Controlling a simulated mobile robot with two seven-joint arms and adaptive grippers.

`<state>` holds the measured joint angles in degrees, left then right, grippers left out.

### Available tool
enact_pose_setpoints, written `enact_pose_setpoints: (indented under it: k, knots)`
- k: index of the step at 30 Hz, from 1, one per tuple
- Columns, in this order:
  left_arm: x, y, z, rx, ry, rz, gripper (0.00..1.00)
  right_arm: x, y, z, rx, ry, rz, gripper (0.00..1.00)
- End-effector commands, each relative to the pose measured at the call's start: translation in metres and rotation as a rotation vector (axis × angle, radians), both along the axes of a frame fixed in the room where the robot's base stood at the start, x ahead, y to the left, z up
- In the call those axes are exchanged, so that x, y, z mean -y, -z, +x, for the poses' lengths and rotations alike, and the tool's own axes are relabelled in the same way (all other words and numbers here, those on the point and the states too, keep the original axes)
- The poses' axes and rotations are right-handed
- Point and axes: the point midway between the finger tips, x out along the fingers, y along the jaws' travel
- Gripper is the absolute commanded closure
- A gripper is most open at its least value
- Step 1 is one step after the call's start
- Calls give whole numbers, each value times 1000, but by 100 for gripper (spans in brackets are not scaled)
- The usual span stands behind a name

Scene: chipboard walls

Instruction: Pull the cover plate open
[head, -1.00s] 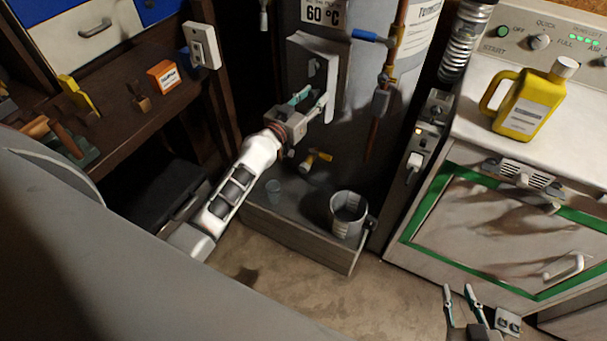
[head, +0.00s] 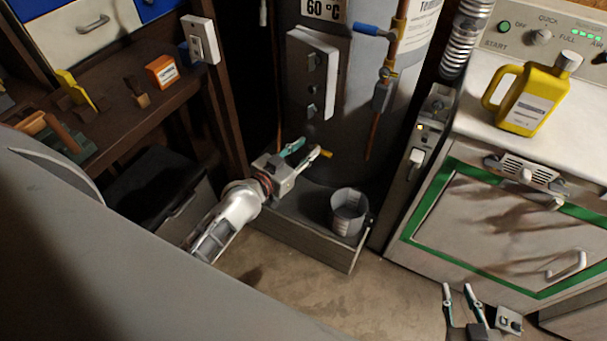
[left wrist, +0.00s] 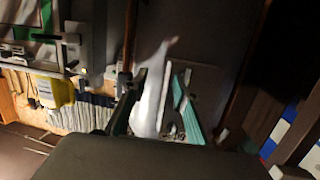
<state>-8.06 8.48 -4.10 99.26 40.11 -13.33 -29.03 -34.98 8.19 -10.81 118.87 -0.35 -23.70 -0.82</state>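The cover plate (head: 333,85) shows as a pale upright panel on the front of the grey tank. A grey face with small knob-like parts (head: 305,75) shows beside it on the left. I cannot tell how far the plate stands open. My left gripper (head: 305,153) is open and empty, below the plate and apart from it, close to a yellow-handled valve. In the left wrist view its fingers (left wrist: 158,100) are spread, with a blurred pale patch between them. My right gripper (head: 459,291) is open and empty at the lower right, far from the plate.
Copper pipe (head: 375,125) with a blue-handled valve runs right of the plate. A metal bucket (head: 348,213) stands on the plinth (head: 290,232) below. A yellow jug (head: 530,98) sits on the washer-like machine (head: 480,140). A workbench (head: 125,125) is at left.

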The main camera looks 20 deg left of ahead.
Motion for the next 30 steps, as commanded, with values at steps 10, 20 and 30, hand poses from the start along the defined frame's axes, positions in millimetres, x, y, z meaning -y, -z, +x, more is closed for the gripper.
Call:
enact_pose_setpoints:
  k: [10,20,30]
  knots:
    - [13,40,-36,-67,20,30,71,0,9,-1,-2,0,0,75]
    - [16,48,-45,-83,24,38,71,0,11,-1,-2,0,0,75]
    - [17,44,-39,-60,23,32,65,0,17,-2,-7,0,2,75]
